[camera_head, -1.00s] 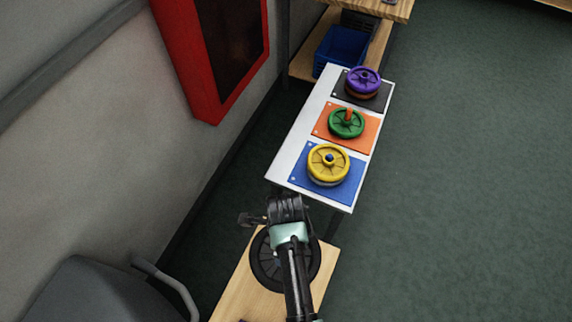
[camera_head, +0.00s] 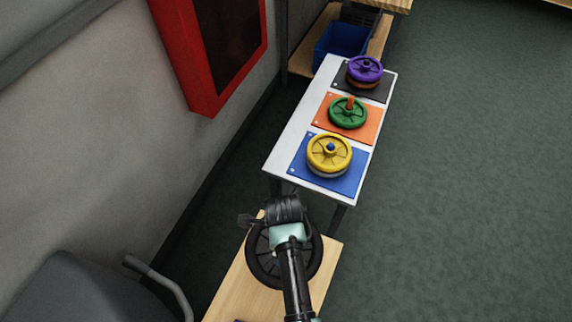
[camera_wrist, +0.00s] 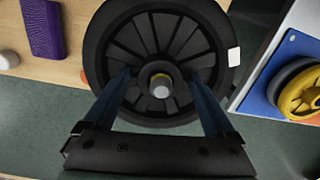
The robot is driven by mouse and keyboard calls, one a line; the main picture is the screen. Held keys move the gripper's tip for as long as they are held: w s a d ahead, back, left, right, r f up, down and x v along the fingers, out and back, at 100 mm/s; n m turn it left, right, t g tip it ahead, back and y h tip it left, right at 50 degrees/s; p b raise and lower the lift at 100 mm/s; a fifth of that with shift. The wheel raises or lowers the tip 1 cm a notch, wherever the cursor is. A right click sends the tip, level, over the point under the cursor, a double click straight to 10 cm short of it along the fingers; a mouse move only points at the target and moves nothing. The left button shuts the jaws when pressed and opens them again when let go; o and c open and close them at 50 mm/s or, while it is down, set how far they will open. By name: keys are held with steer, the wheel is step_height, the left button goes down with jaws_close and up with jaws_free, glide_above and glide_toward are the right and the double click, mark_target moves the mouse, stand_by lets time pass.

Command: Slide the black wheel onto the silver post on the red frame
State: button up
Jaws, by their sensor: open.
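The black wheel (camera_head: 257,265) lies on a light wooden surface, partly hidden by my arm. In the wrist view the spoked black wheel (camera_wrist: 105,35) fills the upper middle. A short grey, pale-tipped cylinder (camera_wrist: 160,86) shows at its hub; I cannot tell whether it is the hub or a post. My gripper (camera_wrist: 158,76) is open, with its two blue fingers over the wheel on either side of the hub. They hold nothing, and contact is unclear. No red frame with a silver post is clearly seen; a small orange-red bit (camera_wrist: 84,76) shows at the wheel's left edge.
A white table (camera_head: 293,136) carries stacked wheels: yellow (camera_head: 317,149), green (camera_head: 340,120) and purple (camera_head: 358,74). A purple block (camera_wrist: 41,28) lies beside the black wheel. A red wall cabinet (camera_head: 207,95) is left. The green floor right is clear.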

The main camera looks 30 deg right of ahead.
steer(key=shift+s+a+f, duration=0.1)
steer(key=shift+s+f, duration=0.15)
steer(key=shift+f, duration=0.3)
steer(key=shift+s+f, duration=0.25)
steer(key=shift+f, duration=0.25)
steer(key=c, duration=1.1)
steer(key=shift+r, duration=0.1)
jaws_close()
steer(key=shift+r, duration=0.3)
steer(key=shift+w+r+p, duration=0.4)
steer(key=shift+r+p, duration=0.1)
steer(key=shift+p, duration=0.6)
steer(key=shift+w+r+p, duration=0.15)
steer(key=shift+r+p, duration=0.85)
steer(key=shift+r, duration=0.1)
steer(key=shift+w+r+p, duration=0.15)
steer(key=shift+r+p, duration=1.6)
steer(key=shift+p, duration=0.15)
steer(key=shift+r, duration=0.1)
steer(key=shift+r+p, duration=1.65)
steer(key=shift+p, duration=0.35)
